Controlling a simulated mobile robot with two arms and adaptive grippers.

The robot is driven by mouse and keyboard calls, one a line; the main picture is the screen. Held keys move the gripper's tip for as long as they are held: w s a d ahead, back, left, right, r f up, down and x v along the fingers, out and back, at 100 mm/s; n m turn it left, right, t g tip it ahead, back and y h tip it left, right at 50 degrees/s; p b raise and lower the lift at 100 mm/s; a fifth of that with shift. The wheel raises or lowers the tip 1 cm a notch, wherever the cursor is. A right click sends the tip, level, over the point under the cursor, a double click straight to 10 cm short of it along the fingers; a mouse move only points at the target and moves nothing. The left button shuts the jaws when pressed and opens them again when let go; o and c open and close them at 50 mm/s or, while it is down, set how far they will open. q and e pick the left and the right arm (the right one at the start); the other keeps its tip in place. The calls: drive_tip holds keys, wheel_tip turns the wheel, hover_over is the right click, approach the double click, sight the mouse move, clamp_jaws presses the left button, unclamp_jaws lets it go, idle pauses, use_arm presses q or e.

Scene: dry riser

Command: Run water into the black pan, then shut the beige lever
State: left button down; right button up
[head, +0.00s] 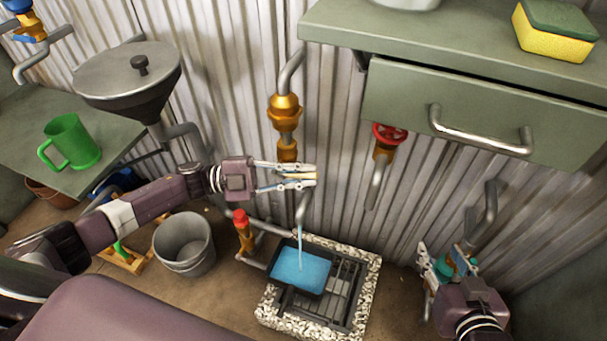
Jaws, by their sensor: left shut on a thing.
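The black pan (297,289) sits on the floor grate below a tap and holds blue water (302,271). A thin stream falls into it from the spout (303,208). My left gripper (312,177) is at the tap, shut on the beige lever (306,176); its fingers hide most of the lever. My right gripper (443,257) is low at the right, away from the pan, with its fingers apart; teal parts show around them.
The grate (347,297) has a pebbled border. A red-topped valve (242,228) and a grey bucket (184,245) stand left of the pan. A red wheel valve (389,134) is on the wall below a drawer (480,110). A green mug (72,143) stands on the left counter.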

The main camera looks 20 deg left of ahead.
use_arm(q)
drive_tip(key=c, duration=2)
unclamp_jaws()
drive_tip(key=shift+o, duration=0.2)
drive_tip(key=v, duration=1.2)
drive_tip(key=shift+a+r, duration=0.1)
